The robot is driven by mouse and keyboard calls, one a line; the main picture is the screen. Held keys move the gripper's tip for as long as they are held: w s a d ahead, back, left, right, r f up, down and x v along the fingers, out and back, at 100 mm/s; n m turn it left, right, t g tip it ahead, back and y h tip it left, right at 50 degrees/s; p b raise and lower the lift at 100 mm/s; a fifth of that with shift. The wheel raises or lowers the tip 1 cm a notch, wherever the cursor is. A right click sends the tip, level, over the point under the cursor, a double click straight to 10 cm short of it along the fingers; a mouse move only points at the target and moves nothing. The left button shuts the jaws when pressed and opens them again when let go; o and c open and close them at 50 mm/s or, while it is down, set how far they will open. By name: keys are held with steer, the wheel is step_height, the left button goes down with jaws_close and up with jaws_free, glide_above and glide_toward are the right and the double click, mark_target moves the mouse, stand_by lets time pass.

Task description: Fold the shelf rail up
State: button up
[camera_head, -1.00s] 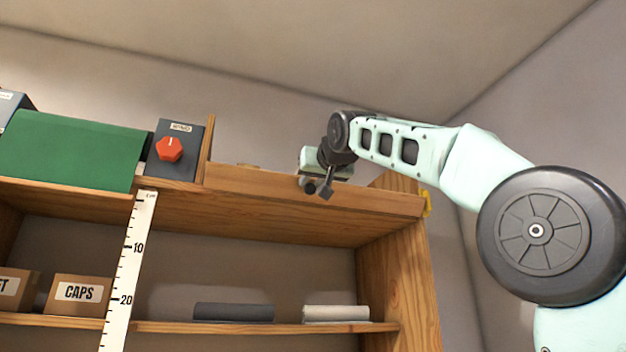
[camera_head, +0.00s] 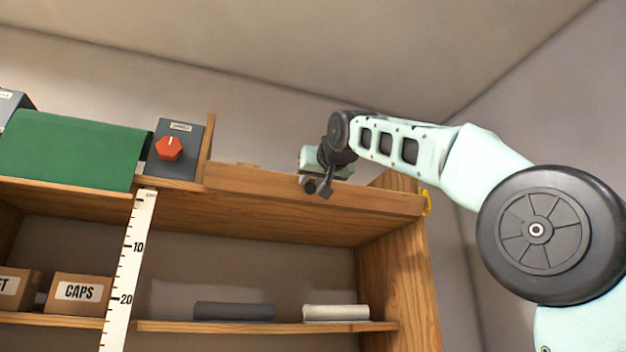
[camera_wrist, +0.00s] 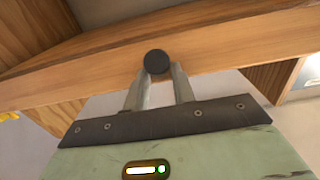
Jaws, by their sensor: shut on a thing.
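The shelf rail (camera_head: 380,200) is a long wooden board along the front edge of the top shelf's right section. In the wrist view the rail (camera_wrist: 225,58) crosses the picture, with a round black knob (camera_wrist: 157,62) on its face. My gripper (camera_wrist: 158,75) has its two grey fingers closed around the knob. In the head view my gripper (camera_head: 318,187) is at the middle of the rail and partly hides it. I cannot tell the rail's exact tilt.
A yellow piece (camera_head: 427,203) sits at the rail's right end. To the left are a grey box with a red knob (camera_head: 168,148) and a green cloth (camera_head: 75,150). A white scale (camera_head: 128,260) hangs below. The space above the rail is clear.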

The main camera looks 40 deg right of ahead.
steer(key=o, duration=1)
steer(key=shift+s+a+f+b, duration=0.15)
steer(key=shift+s+f+b, duration=0.05)
steer(key=shift+s+b, duration=0.2)
steer(key=shift+s+a+f+b, duration=0.15)
steer(key=shift+s+b, duration=0.2)
steer(key=shift+s, duration=0.2)
steer(key=shift+s+a+f+b, duration=0.15)
steer(key=shift+s+f+b, duration=0.05)
steer(key=shift+s+b, duration=0.2)
steer(key=s+a+f+b, duration=0.2)
steer(key=s+b, duration=0.2)
steer(key=s, duration=0.4)
steer(key=s+a+f+b, duration=0.2)
steer(key=s+b, duration=0.2)
steer(key=s, duration=0.4)
steer(key=shift+a+f, duration=0.2)
steer(key=shift+a, duration=0.05)
